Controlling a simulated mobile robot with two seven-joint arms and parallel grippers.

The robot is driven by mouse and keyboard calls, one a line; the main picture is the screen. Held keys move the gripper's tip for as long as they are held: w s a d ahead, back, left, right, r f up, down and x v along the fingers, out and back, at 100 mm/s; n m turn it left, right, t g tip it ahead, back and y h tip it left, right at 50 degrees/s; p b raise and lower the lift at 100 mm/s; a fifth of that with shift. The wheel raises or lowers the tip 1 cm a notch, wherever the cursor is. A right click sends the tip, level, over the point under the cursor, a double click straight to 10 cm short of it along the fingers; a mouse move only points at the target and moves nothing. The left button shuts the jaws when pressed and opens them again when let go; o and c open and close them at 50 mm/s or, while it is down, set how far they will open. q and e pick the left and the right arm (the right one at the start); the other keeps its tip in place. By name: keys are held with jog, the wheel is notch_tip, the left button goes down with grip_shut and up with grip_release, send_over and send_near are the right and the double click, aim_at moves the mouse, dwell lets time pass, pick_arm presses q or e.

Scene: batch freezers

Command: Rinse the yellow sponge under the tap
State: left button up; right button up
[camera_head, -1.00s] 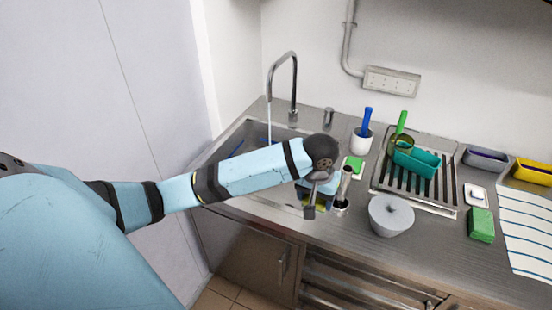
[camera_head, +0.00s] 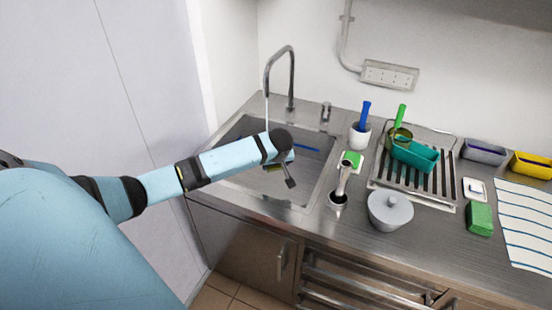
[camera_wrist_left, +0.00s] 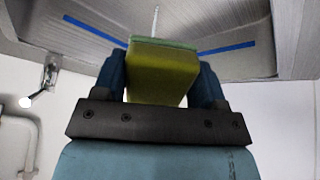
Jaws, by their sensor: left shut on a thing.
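The yellow sponge (camera_wrist_left: 160,80) has a green top layer. In the left wrist view it is between the two blue fingers of my left gripper (camera_wrist_left: 161,72), which is shut on it. In the head view my left gripper (camera_head: 275,166) is over the sink basin (camera_head: 315,172), and my arm hides most of the sponge. The tap (camera_head: 291,80) stands behind the basin. A thin water stream (camera_head: 267,110) runs from its spout down behind my wrist; it also shows in the left wrist view (camera_wrist_left: 155,20), beyond the sponge. I cannot tell whether it touches the sponge. My right gripper is out of view.
Right of the basin stand a white cup (camera_head: 360,137) with a blue-handled tool, a metal tool (camera_head: 341,187) and a grey lidded bowl (camera_head: 390,213). Further right are a drying rack (camera_head: 435,203) with a teal tub (camera_head: 415,158), a green block (camera_head: 480,218) and a striped towel (camera_head: 525,230).

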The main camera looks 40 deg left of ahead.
pick_arm(q)
jog(key=w+a+f+b, duration=0.2)
jog(key=w+a+b, duration=0.5)
jog(key=a, duration=0.2)
jog(key=shift+w+f+b, duration=0.2)
jog(key=shift+w+b, duration=0.15)
jog(key=shift+a, duration=0.1)
dwell(0.5)
jog(key=shift+w+d+p, duration=0.3)
jog(key=shift+p, duration=0.1)
dwell(0.3)
